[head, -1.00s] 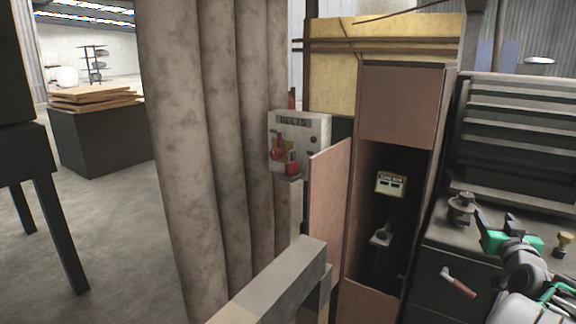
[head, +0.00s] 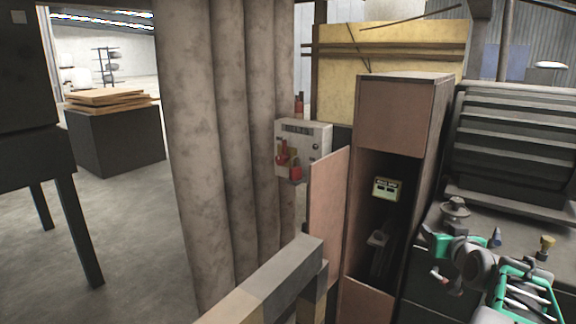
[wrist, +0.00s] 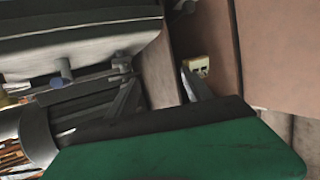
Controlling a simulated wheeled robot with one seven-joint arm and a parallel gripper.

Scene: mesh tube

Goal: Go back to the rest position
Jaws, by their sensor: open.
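My gripper (head: 438,236), green and grey with dark fingers, is at the right of the head view, in front of the dark workbench. In the wrist view its two dark fingers (wrist: 160,88) stand apart above the broad green gripper body, with nothing seen between them. The gripper is open and empty. The tall brown cabinet (head: 402,115) stands left of the gripper with its door open. Inside its dark opening is a small yellow-green device (head: 387,189), which also shows in the wrist view (wrist: 197,65) beside the right finger.
A dark workbench with stepped shelves (head: 515,150) fills the right. A grey-white box with red parts (head: 303,146) is beside large pipes (head: 195,150). A grey beam (head: 285,275) crosses low centre. Open floor is at left.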

